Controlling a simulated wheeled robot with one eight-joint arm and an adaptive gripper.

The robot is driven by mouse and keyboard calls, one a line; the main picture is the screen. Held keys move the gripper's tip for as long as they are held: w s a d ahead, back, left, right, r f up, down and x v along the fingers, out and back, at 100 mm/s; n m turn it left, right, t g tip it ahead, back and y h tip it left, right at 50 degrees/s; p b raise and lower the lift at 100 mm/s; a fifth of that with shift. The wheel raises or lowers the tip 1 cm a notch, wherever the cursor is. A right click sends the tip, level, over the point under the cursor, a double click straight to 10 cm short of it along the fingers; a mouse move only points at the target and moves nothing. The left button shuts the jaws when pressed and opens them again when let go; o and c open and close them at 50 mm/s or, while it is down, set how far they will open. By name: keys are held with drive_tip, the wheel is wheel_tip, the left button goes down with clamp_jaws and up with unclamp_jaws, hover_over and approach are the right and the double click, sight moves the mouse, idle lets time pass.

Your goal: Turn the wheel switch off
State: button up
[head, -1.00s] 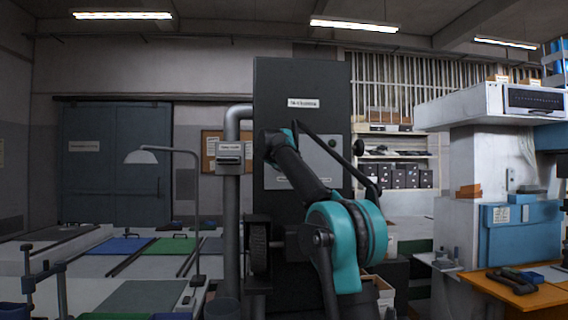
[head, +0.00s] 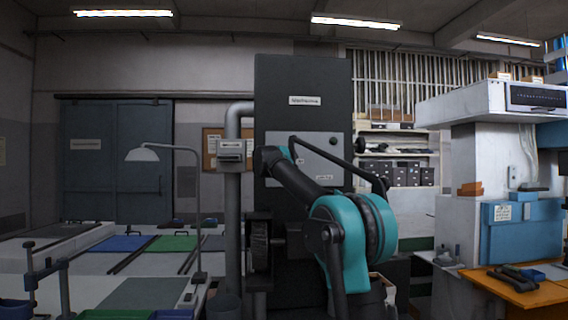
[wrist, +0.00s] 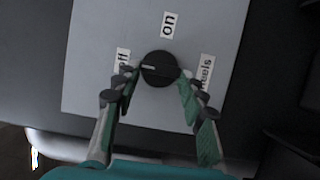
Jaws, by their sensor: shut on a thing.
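The wheel switch (wrist: 160,69) is a round black knob on a pale grey panel (wrist: 100,30) in the wrist view. Its white pointer line points left, toward the "off" label (wrist: 122,60). The "on" label (wrist: 168,24) is above the knob and the "wheels" label (wrist: 206,73) is to its right. My gripper (wrist: 158,78) has its fingers on both sides of the knob and is shut on it. In the head view the panel (head: 318,146) is on a tall dark cabinet (head: 300,75).
A grey pipe with a small labelled box (head: 231,148) stands left of the cabinet. A brush-like wheel (head: 260,247) is low in front of it. A desk lamp (head: 143,155) stands further left. An orange table (head: 510,292) is at the right.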

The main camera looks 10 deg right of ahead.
idle(0.3)
drive_tip(key=o, duration=1.2)
drive_tip(key=shift+c, duration=0.2)
drive_tip(key=v, duration=1.2)
drive_tip(key=shift+f, duration=0.1)
